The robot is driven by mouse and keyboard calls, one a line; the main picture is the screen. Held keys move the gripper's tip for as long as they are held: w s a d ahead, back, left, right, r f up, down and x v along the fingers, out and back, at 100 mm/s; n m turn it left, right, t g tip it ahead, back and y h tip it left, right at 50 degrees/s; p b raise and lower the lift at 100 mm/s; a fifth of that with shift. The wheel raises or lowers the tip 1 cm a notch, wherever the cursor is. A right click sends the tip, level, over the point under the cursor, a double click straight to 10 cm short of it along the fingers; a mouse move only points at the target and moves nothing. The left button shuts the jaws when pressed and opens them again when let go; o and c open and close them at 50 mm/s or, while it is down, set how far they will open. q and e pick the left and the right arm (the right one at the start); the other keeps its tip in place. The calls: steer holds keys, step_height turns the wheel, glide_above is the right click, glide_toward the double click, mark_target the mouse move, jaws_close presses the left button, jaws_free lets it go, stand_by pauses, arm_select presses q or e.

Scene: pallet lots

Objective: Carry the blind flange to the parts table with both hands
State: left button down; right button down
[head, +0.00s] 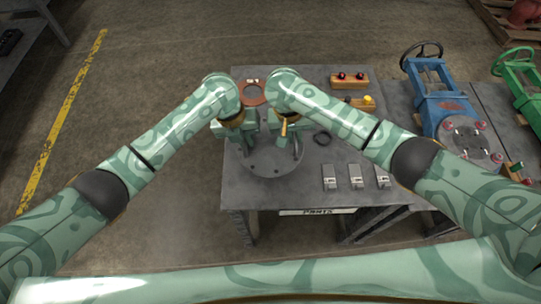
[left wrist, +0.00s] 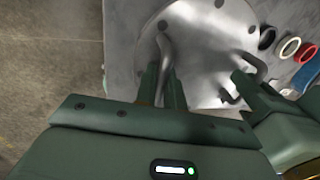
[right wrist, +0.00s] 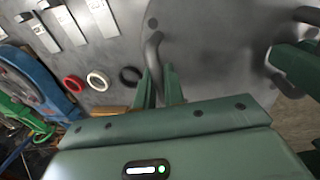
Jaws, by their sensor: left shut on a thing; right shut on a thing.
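The blind flange (head: 272,166) is a grey round disc with bolt holes and two bent handles. It is over the front left part of the grey parts table (head: 300,198), flat and level; I cannot tell whether it touches the top. My left gripper (head: 249,142) is shut on one handle, seen close in the left wrist view (left wrist: 165,55). My right gripper (head: 288,140) is shut on the other handle, seen in the right wrist view (right wrist: 153,52). My grippers hide the flange's far part in the head view.
On the table are a red-orange ring (head: 252,92) at the back, wooden blocks with knobs (head: 350,79), a black ring (head: 322,138) and three grey blocks (head: 356,177) right of the flange. A blue valve (head: 440,108) stands to the right. Floor at left is clear.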

arm_select(q)
steer(key=shift+w+a+f, duration=0.1)
steer(key=shift+f, duration=0.1)
arm_select(e)
steer(key=shift+w+d+f, duration=0.1)
steer(key=shift+f, duration=0.05)
